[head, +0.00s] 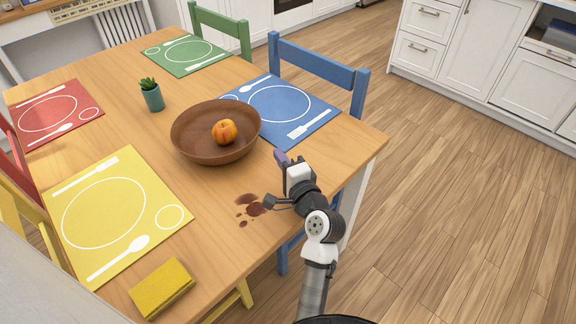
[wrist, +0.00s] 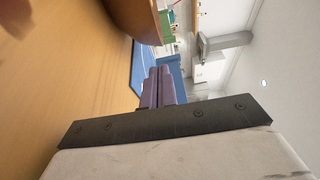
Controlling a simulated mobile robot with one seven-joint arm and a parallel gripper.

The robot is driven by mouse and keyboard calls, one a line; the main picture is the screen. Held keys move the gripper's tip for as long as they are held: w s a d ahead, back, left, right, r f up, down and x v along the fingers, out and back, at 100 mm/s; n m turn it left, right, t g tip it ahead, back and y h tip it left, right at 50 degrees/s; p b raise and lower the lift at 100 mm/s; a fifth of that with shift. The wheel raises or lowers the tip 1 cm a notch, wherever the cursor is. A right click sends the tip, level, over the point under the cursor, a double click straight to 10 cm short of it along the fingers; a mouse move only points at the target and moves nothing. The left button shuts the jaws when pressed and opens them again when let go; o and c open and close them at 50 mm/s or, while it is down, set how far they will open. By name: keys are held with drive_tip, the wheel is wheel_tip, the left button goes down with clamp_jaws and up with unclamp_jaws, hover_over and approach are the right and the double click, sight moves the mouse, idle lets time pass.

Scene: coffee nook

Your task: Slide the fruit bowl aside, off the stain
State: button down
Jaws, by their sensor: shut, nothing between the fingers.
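The brown fruit bowl (head: 190,146) stands upright on the wooden table, with a red-yellow fruit (head: 224,131) in it. Its far right side overlaps the edge of the blue placemat in the picture. The dark brown stain (head: 254,209) lies bare on the table, in front of the bowl and apart from it, with several smaller spots. My gripper (head: 282,158) is shut and empty, to the right of the bowl and beyond the stain, near the table's right edge. In the wrist view its purple fingers (wrist: 161,86) are together, and part of the bowl (wrist: 137,18) shows at the top.
A yellow cloth or sponge (head: 162,288) lies at the table's front edge. Yellow (head: 120,205), red (head: 55,112), green (head: 185,56) and blue (head: 280,107) placemats surround the bowl. A potted plant (head: 152,96) stands behind it. A blue chair (head: 318,66) stands at the right side.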

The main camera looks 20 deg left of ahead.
drive_tip(key=a, duration=0.1)
drive_tip(key=w+a+p, duration=0.1)
drive_tip(key=a, duration=0.3)
drive_tip(key=shift+w+a+r+p, duration=0.1)
drive_tip(key=shift+w+p, duration=0.15)
drive_tip(key=shift+p, duration=0.1)
drive_tip(key=shift+a, duration=0.5)
